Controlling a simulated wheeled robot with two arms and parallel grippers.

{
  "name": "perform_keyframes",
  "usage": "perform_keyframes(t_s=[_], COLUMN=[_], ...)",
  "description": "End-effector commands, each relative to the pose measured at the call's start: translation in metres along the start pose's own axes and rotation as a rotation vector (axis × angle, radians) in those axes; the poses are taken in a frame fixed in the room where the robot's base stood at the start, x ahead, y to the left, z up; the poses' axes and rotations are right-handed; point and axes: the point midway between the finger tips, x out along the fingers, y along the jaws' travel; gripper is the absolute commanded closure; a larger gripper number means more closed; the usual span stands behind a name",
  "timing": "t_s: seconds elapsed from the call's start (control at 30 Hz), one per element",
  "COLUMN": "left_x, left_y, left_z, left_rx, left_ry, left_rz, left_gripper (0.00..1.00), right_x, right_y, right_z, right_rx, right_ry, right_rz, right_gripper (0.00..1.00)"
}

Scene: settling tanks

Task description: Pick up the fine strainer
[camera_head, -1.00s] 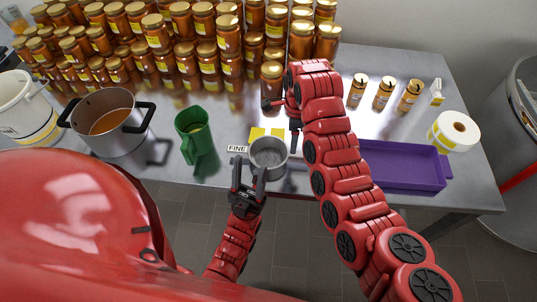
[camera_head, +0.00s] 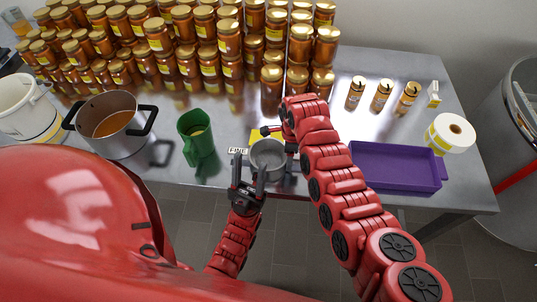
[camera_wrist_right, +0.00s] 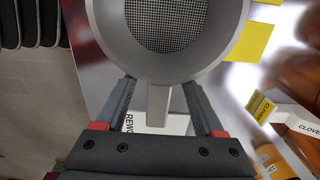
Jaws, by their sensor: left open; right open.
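The fine strainer (camera_head: 268,160), a grey round cup, stands near the front edge of the table beside the "FINE" label (camera_head: 238,151). In the right wrist view its mesh bottom (camera_wrist_right: 167,20) and short grey handle (camera_wrist_right: 158,106) show. My right gripper (camera_wrist_right: 160,88) is open, with a finger on either side of the handle; I see no contact. In the head view that gripper is largely hidden by its own red arm. My left gripper (camera_head: 249,168) is open at the strainer's near left side; whether it touches is unclear.
A green jug (camera_head: 197,145) and a steel pot (camera_head: 108,122) stand left of the strainer. A purple tray (camera_head: 395,166) and a label roll (camera_head: 450,133) lie to the right. Many honey jars (camera_head: 230,55) fill the back. A yellow sheet (camera_wrist_right: 254,40) lies beside the strainer.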

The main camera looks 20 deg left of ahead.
Motion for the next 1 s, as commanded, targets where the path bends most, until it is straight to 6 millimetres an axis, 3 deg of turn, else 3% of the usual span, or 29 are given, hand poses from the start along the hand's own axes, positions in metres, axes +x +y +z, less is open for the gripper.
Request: perform_keyframes(t_s=[0.13, 0.5, 1.0], left_x=[-0.0003, -0.0003, -0.0017], left_y=[0.0000, 0.0000, 0.0001], left_z=[0.0000, 0.0000, 0.0003], left_rx=[0.000, 0.000, 0.000], left_ry=[0.000, 0.000, 0.000], left_rz=[0.000, 0.000, 0.000], left_gripper=[0.50, 0.50, 0.50], right_x=[0.0001, 0.0000, -0.0019], right_y=[0.0000, 0.0000, -0.0005], right_z=[0.0000, -0.0002, 0.0001], right_rx=[0.000, 0.000, 0.000], right_ry=[0.000, 0.000, 0.000], right_rz=[0.000, 0.000, -0.001], right_gripper=[0.34, 1.00, 1.00])
